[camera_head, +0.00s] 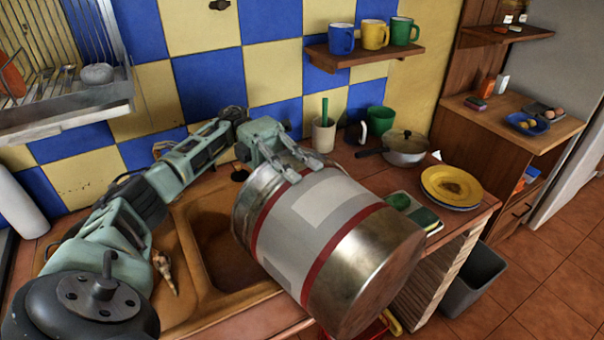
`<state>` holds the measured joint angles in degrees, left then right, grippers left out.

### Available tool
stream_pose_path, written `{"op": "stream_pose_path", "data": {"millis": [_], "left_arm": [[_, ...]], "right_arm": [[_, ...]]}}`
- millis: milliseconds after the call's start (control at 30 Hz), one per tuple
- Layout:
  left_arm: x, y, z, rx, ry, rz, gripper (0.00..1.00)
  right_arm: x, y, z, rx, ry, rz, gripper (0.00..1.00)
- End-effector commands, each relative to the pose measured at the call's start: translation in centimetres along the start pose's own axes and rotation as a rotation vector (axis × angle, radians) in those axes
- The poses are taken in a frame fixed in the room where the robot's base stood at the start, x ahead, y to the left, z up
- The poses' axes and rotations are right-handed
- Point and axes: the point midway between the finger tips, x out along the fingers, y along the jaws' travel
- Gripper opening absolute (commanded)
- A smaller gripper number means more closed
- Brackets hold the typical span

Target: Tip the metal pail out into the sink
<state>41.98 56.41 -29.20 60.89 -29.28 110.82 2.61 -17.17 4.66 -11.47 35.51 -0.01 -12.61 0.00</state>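The metal pail (320,225), silver with a pale label and red bands, is tilted on its side in the middle of the view. Its closed base faces the lower right and its rim end faces left over the sink. The brown sink (212,245) lies left of it, partly covered by the pail. My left gripper (302,170) is at the pail's upper side near the rim, its fingers against the metal, and seems closed on it. The exact grip is partly hidden. The inside of the pail is hidden. My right gripper is not in view.
A shell (165,272) lies on the sink's left part. Behind the pail stand a white cup (323,136), a green mug (380,120) and a lidded pan (406,150). Yellow plates (451,187) and sponges (412,212) are right of it. A mug shelf (365,58) hangs above.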

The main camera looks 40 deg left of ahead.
Motion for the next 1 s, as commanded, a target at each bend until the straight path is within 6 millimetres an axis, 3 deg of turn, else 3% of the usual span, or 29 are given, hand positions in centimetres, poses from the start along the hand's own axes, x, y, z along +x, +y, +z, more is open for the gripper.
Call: {"op": "stream_pose_path", "data": {"millis": [1000], "left_arm": [[-0.03, -0.25, 0.03, 0.004, -0.001, -0.076, 0.00]], "right_arm": [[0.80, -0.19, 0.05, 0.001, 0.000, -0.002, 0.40]]}}
